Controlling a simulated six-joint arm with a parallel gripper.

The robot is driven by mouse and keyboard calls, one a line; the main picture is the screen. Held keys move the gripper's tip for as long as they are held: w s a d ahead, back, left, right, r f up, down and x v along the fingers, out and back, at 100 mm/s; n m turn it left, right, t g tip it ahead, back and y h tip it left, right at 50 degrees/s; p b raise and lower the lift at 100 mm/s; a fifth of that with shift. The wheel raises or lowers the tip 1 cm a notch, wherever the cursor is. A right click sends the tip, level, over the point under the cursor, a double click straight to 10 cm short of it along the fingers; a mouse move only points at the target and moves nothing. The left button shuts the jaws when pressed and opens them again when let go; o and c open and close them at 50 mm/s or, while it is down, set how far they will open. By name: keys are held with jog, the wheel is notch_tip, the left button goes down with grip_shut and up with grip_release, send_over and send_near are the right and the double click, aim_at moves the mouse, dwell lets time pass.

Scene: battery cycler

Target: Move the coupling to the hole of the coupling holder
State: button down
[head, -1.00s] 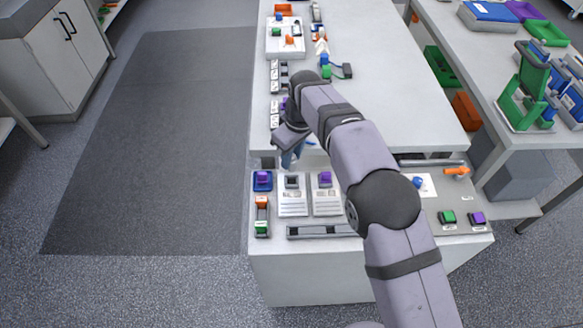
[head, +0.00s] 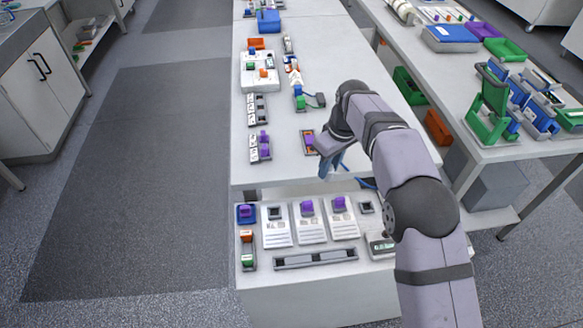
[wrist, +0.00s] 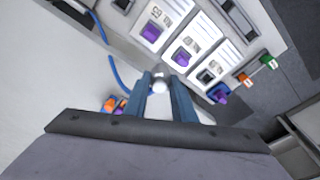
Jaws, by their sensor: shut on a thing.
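My gripper (wrist: 160,98) is shut on a small pale, shiny round-topped piece (wrist: 160,84), probably the coupling, held between the blue fingers in the wrist view. Its lower part is hidden. In the head view my gripper (head: 328,170) hangs over the front edge of the upper bench, above the lower shelf, and the held piece cannot be made out. I cannot tell which fixture is the coupling holder. A dark square socket (head: 275,213) stands empty on a white card on the lower shelf, and another small socket (head: 366,207) lies farther right.
Purple blocks (head: 307,207) sit on white cards beside a blue block with a purple top (head: 246,213). A long grey rail (head: 315,259) lies in front. An orange and purple fixture (head: 308,142) stands on the bench near my gripper. A blue cable (wrist: 110,62) runs close by.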

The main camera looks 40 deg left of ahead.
jog(key=w+d+f+m+p, duration=0.2)
jog(key=w+d+f, duration=0.4)
jog(key=d, duration=0.5)
jog(key=shift+w+d+f+m+t, duration=0.25)
jog(key=shift+w+m, duration=0.25)
jog(key=shift+w, duration=0.35)
jog(key=shift+f, duration=0.1)
jog(key=shift+a+f+b, duration=0.1)
jog(key=shift+f+b, duration=1.85)
jog(key=shift+f, duration=1.2)
jog(key=shift+f, duration=0.2)
jog(key=c, duration=1.4)
grip_release()
